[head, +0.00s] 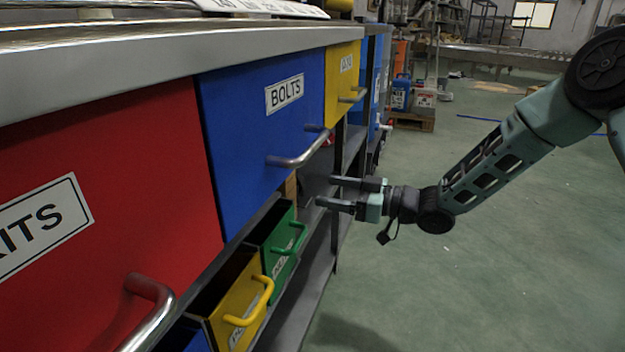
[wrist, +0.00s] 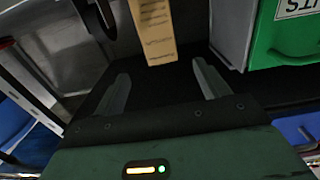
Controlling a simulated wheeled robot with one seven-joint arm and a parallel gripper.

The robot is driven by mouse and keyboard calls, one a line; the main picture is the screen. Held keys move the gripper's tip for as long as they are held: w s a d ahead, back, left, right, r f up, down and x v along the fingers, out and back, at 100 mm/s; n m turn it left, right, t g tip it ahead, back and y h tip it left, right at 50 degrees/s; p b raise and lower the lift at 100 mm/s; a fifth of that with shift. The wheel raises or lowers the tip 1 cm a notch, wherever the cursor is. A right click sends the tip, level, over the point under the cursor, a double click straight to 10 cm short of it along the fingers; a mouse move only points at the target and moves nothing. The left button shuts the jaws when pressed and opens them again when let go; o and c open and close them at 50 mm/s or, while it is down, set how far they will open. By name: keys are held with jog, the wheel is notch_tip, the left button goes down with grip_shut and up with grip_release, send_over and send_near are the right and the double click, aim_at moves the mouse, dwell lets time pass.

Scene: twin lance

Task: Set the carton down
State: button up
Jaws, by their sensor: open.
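The tan carton (wrist: 154,30), with fine print on its face, stands on a dark shelf in the wrist view. Its top is cut off by the frame edge. In the head view only a tan sliver (head: 291,186), apparently the carton, shows below the blue drawer beside the green bin. My gripper (head: 326,191) reaches in at the shelf under the bench. In the wrist view its two fingers (wrist: 160,72) are spread wide and empty. The carton is ahead of the gap between the fingertips, seemingly clear of both fingers.
A green bin (wrist: 285,38) stands right of the carton; it also shows in the head view (head: 276,249), behind a yellow bin (head: 240,300). The blue BOLTS drawer (head: 255,150) and its handle overhang the shelf. Open floor (head: 450,290) lies to the right.

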jog(key=s+d+r+m+g+h, duration=0.1)
jog(key=s+h, duration=0.4)
jog(key=s, duration=0.7)
jog(key=s+d+m+g+h, duration=0.3)
jog(key=s+d+h, duration=0.2)
jog(key=s, duration=0.7)
jog(key=s+d+r+m+g+h+p, duration=0.1)
jog(key=s+h, duration=0.5)
jog(key=s, duration=0.6)
jog(key=shift+s+d+r+m+g, duration=0.4)
jog(key=shift+d+m+g, duration=0.25)
jog(key=shift+d, duration=0.3)
notch_tip(320, 180, up, 44)
jog(key=p, duration=4.4)
